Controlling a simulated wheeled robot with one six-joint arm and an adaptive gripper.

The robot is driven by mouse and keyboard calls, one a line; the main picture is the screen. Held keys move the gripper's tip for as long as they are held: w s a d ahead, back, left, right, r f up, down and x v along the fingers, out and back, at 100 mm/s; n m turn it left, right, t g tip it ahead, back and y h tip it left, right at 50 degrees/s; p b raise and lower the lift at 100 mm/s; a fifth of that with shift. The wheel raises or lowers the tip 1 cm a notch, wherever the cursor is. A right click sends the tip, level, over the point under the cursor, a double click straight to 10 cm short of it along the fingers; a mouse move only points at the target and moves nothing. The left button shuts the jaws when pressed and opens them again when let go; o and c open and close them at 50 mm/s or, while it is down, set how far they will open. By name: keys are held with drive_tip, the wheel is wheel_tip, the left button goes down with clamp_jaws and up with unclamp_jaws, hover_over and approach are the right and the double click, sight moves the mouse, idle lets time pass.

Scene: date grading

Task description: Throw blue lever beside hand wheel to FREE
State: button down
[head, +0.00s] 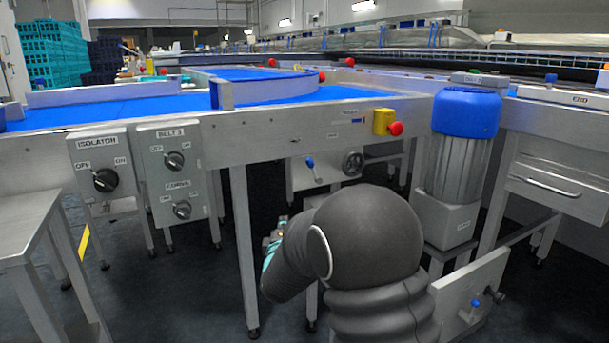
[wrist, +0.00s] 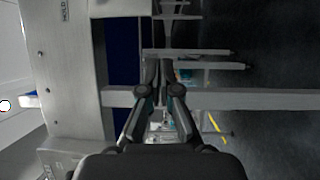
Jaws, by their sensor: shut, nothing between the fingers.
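The blue-knobbed lever (head: 310,163) is on a grey panel below the blue belt in the head view, its knob up and tilted left. The dark hand wheel (head: 352,164) is just right of it on the same panel. My gripper (wrist: 160,65) shows in the wrist view with its fingers together and nothing between them. In the head view my arm hides most of the gripper; a teal part of it (head: 269,254) shows below and left of the lever, apart from it. I cannot make out the lever in the wrist view.
A second blue-knobbed lever (head: 475,304) is on a low panel at right. A yellow box with a red button (head: 395,128) sits above the hand wheel. A blue-topped motor (head: 467,112) stands right. Isolator (head: 104,180) and belt switch boxes (head: 173,160) are left. A table leg (head: 245,250) stands near my gripper.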

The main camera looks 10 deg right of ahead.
wheel_tip(320, 180, up, 6)
drive_tip(key=s+d+n+t+h, duration=0.1)
drive_tip(key=d+n+t+h, duration=0.1)
drive_tip(key=n, duration=0.1)
drive_tip(key=shift+f+n+h, duration=0.2)
drive_tip(key=shift+n+h, duration=0.1)
approach(312, 168)
drive_tip(key=w+a, duration=0.3)
drive_tip(key=w, duration=0.2)
drive_tip(key=shift+w+d+r, duration=0.5)
drive_tip(key=shift+d, duration=0.15)
drive_tip(key=shift+w+d+r, duration=0.5)
drive_tip(key=shift+d+r, duration=0.05)
drive_tip(key=shift+d, duration=0.1)
